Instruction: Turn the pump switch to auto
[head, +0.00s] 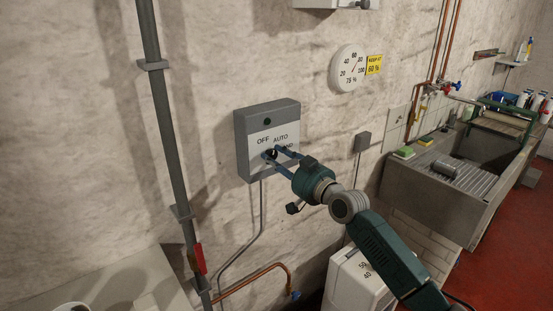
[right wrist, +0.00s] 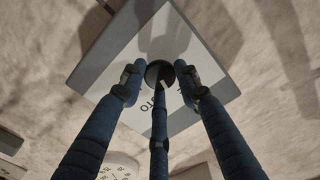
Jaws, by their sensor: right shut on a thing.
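The grey pump switch box (head: 241,148) is on the wall, with a white face labelled OFF and AUTO; a third label is partly covered and ends in "ND". Its round black knob (right wrist: 153,69) is in the middle of the face in the right wrist view. My right gripper (head: 274,152) has its blue fingers around the knob and is shut on it. A pale mark on the knob shows at its lower side, close to the letters "TO"; its exact setting is hard to tell. My left gripper is not in view.
A grey vertical pipe (head: 161,95) with a red lever (head: 199,259) runs left of the box. A round gauge (head: 347,69) and a yellow sign (head: 374,65) hang to its upper right. A stone sink (head: 435,195) is at right. A white container (head: 352,283) stands below.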

